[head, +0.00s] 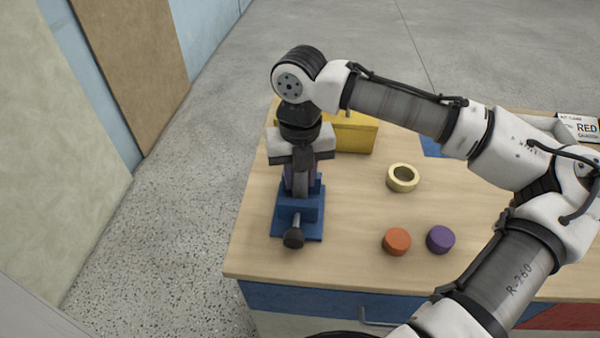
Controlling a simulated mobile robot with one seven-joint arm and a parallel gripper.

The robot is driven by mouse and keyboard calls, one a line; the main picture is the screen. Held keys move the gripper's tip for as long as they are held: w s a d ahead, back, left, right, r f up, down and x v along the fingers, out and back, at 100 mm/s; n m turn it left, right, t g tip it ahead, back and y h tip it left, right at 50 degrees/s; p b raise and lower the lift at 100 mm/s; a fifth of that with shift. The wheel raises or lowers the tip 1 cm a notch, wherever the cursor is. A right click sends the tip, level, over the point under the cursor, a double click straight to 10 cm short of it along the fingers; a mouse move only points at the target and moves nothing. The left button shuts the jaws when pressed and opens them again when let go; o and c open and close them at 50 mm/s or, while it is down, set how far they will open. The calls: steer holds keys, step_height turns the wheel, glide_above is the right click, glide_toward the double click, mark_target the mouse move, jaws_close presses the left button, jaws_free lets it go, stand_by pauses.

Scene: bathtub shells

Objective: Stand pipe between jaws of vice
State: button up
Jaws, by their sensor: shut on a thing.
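The blue vice (312,228) stands near the left edge of the wooden bench, with its dark screw handle facing the front. My gripper (301,190) points down directly over the vice, its fingers low at the jaws. It is shut on the pipe, which is mostly hidden behind the fingers; a narrow purple strip (288,184) beside them seems to be part of it. I cannot tell whether the pipe's lower end touches the vice or how upright it stands.
A yellow box (358,138) stands behind my gripper. A yellow ring (402,178), an orange cylinder (397,242) and a purple cylinder (440,240) sit right of the vice. A card marked RED (580,128) is at the far right. The bench's front left is clear.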

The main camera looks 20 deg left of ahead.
steer(key=shift+f, duration=0.15)
steer(key=shift+f, duration=0.2)
steer(key=o, duration=1)
steer(key=shift+c, duration=0.2)
steer(key=shift+r, duration=0.15)
step_height(320, 180, up, 12)
steer(key=shift+r+b, duration=0.1)
steer(key=shift+b, duration=0.65)
